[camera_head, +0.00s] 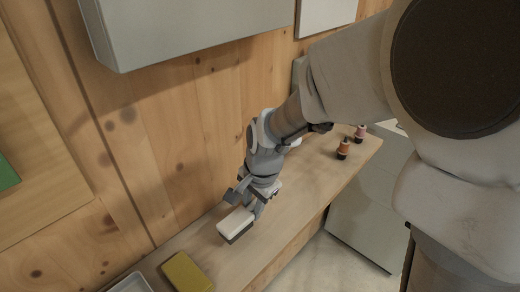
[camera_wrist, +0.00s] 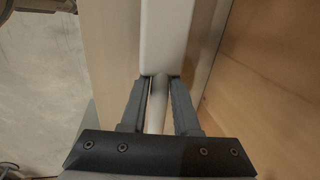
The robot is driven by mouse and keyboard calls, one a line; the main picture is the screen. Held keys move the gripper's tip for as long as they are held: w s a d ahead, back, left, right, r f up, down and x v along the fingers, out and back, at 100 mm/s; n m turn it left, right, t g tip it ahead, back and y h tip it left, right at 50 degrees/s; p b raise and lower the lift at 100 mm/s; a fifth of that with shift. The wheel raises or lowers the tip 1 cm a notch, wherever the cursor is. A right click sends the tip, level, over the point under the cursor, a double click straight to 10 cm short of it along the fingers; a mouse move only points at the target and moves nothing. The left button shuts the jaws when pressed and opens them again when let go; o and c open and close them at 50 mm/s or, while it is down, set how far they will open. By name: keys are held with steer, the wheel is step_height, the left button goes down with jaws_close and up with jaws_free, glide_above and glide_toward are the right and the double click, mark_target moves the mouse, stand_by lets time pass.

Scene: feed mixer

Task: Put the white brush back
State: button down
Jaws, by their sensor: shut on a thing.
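The white brush (camera_head: 236,222) has a white block-shaped head with a dark underside, over the wooden shelf (camera_head: 290,215). My gripper (camera_head: 247,203) is shut on the brush's thin white handle. The wrist view shows the handle (camera_wrist: 157,104) between the two dark fingers of my gripper (camera_wrist: 158,92), with the white head (camera_wrist: 163,40) reaching out past the fingertips. I cannot tell whether the brush touches the shelf or hangs just above it.
A yellow block (camera_head: 186,272) and a pale tray (camera_head: 131,284), cut off by the picture edge, are at the near left end of the shelf. An orange bottle (camera_head: 343,149) and a pink bottle (camera_head: 360,133) stand at the far right. A grey box (camera_head: 190,30) hangs on the wooden wall.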

mark_target(253, 216)
steer(key=shift+s+d+x, duration=0.1)
steer(key=shift+x, duration=0.65)
steer(key=shift+s+d+x, duration=0.1)
steer(key=shift+d+x, duration=0.05)
steer(key=shift+x, duration=0.6)
steer(key=shift+f, duration=0.2)
steer(key=c, duration=0.7)
jaws_free()
steer(key=shift+o, duration=0.2)
